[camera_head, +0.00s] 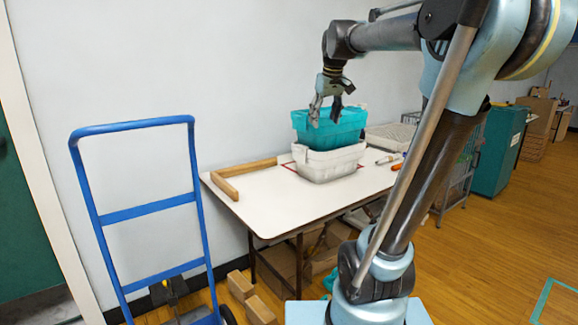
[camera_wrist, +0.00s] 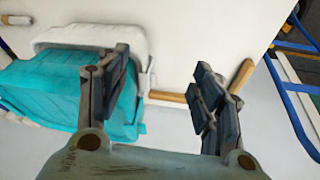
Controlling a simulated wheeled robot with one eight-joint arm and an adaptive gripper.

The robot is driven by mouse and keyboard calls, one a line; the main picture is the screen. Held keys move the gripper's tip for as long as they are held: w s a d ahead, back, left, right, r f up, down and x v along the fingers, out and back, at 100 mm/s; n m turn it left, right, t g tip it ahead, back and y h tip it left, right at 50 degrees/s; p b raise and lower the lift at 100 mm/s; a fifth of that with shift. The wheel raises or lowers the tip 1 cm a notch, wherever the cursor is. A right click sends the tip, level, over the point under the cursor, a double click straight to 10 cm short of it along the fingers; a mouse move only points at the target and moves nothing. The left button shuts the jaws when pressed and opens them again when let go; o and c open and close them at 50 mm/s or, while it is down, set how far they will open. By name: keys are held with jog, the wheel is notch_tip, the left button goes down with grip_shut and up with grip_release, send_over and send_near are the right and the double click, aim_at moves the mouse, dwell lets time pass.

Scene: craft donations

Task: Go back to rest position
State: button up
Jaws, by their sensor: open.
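My gripper (camera_head: 326,108) is open, with its fingers pointing down at the teal bin on the table. In the wrist view its two fingers (camera_wrist: 165,90) are spread apart with nothing between them. The teal bin (camera_head: 330,130) sits in or on a white bin (camera_head: 328,165), which stands on the white table. The teal bin also shows in the wrist view (camera_wrist: 45,92), beside and partly behind the left finger, with the white bin's edge (camera_wrist: 95,37) next to it. I cannot tell whether a finger touches the teal bin.
The white table (camera_head: 262,207) carries a wooden L-shaped piece (camera_head: 243,170) on the left and a light grey basket (camera_head: 392,136) behind the bins. A blue hand truck (camera_head: 150,209) stands at the left. Wooden blocks (camera_head: 260,308) lie on the floor. A teal cabinet (camera_head: 497,150) stands at the right.

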jog(key=s+d+f+m+g, duration=0.1)
jog(key=s+d+f+m, duration=0.1)
jog(key=s+f, duration=1.1)
jog(key=s+d+f+m, duration=0.2)
jog(key=s+d+f, duration=0.2)
jog(key=s+f, duration=1)
notch_tip(320, 180, down, 4)
jog(key=shift+s+d+m+g+h, duration=0.2)
jog(key=shift+d+m+g+h, duration=0.05)
jog(key=shift+m+g+h, duration=0.15)
jog(key=shift+w+f, duration=0.1)
jog(key=shift+w, duration=0.1)
